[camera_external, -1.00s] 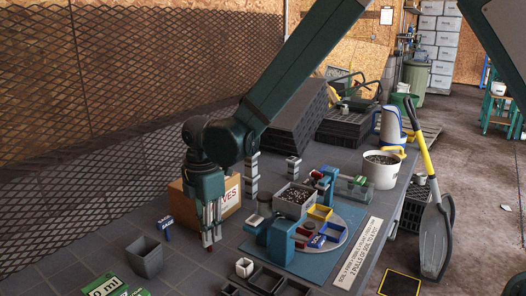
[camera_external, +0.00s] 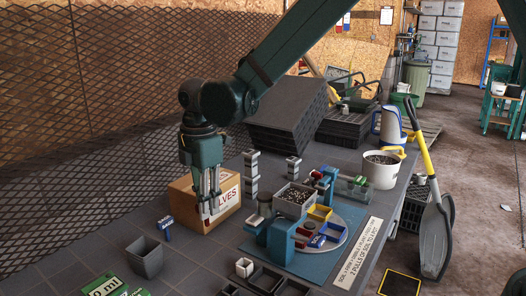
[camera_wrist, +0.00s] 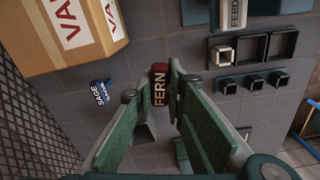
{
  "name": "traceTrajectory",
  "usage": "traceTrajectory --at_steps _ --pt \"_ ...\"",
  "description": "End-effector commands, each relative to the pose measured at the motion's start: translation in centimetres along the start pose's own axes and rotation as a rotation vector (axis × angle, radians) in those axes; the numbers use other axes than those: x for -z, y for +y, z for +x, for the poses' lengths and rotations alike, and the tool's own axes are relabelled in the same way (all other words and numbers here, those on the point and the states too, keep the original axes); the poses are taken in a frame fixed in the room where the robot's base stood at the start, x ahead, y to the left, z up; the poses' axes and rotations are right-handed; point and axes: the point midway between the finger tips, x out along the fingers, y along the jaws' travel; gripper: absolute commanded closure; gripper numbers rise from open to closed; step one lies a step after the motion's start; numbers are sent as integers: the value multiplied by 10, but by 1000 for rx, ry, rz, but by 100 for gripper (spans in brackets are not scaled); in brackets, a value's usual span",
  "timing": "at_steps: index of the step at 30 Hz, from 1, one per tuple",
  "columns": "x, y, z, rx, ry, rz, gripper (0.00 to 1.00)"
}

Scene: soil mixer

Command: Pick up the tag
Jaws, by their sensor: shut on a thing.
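A dark red tag lettered FERN (camera_wrist: 159,90) sits between the fingertips of my gripper (camera_wrist: 167,86) in the wrist view. My gripper is shut on it. In the external view my gripper (camera_external: 209,212) points down in front of the cardboard box, with a bit of red at its fingertips, raised above the bench. A blue tag lettered SAGE (camera_wrist: 100,92) stands apart, to the left of the red tag in the wrist view. It also shows in the external view (camera_external: 165,228), left of my gripper.
The cardboard box (camera_external: 182,206) is close behind my gripper. A grey square pot (camera_external: 145,257) stands at front left. A blue-based mixer with a grey soil bin (camera_external: 294,200) and coloured trays is on the right. Bare bench tiles lie between.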

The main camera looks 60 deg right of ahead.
Motion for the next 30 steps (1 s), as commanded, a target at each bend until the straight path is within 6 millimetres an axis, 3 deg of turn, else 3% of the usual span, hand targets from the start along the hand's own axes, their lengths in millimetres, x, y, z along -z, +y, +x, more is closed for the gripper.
traceTrajectory --at_steps 6,23,30 --pt "0 0 -9 0 0 0 93" --pt "0 0 -9 0 0 0 93" --pt "-4 8 -18 0 0 -9 93"
